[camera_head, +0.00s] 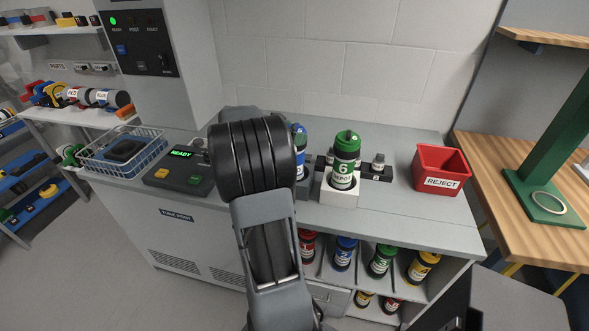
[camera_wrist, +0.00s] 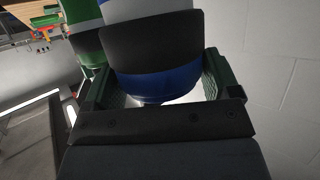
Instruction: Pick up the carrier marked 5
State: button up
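A blue-capped carrier (camera_head: 299,137) stands on the bench, partly hidden behind my arm in the head view. Its number does not show. In the wrist view a blue, black and grey carrier (camera_wrist: 155,55) is between the two green fingers of my gripper (camera_wrist: 157,92). The fingers lie close along both its sides; I cannot tell whether they press on it. My gripper's fingers are hidden by my arm in the head view. A green carrier marked 6 (camera_head: 344,165) stands upright in a white holder (camera_head: 340,192), just right of the blue one; it also shows in the wrist view (camera_wrist: 85,35).
A red REJECT bin (camera_head: 440,170) stands at the bench's right. A wire basket (camera_head: 122,152) and a READY button panel (camera_head: 178,175) are at the left. Several coloured carriers (camera_head: 380,262) sit on shelves below. The bench's front right is clear.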

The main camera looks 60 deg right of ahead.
jog(key=c, duration=0.8)
